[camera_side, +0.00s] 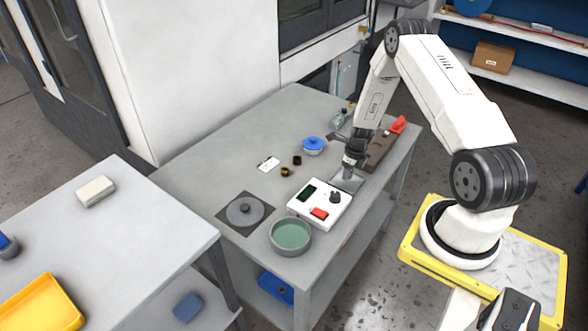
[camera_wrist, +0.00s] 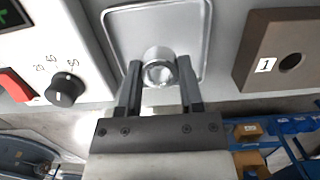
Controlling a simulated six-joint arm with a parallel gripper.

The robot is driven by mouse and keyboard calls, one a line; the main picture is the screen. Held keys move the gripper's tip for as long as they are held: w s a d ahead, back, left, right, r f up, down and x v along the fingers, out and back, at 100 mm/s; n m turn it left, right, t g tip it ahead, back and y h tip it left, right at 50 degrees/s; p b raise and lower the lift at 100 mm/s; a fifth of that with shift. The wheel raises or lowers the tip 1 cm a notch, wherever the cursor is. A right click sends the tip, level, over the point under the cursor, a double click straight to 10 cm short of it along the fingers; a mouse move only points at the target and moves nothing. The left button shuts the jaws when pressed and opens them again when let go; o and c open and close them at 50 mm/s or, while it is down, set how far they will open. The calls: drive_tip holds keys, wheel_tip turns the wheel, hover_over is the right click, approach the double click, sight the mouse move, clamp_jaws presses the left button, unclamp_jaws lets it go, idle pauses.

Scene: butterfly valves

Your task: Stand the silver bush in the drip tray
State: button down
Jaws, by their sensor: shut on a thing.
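The silver bush (camera_wrist: 159,68) shows in the wrist view as a short ring with an open bore, between the two fingers of my gripper (camera_wrist: 159,75). The fingers are shut on its sides. The drip tray (camera_wrist: 120,28) is a shallow silver square with a raised rim, directly behind the bush in the wrist view. I cannot tell whether the bush touches the tray floor.
A white control box (camera_side: 318,205) with a knob and red button stands close left of the tray. A brown block (camera_wrist: 289,50) marked 1 is close on its other side.

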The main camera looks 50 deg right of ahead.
drive_tip(key=shift+f, duration=1.1)
drive_tip(key=shift+f, duration=0.1)
drive_tip(key=shift+c, duration=1.2)
unclamp_jaws()
wheel_tip(320, 180, up, 12)
drive_tip(key=s, duration=0.1)
drive_tip(key=shift+s, duration=0.25)
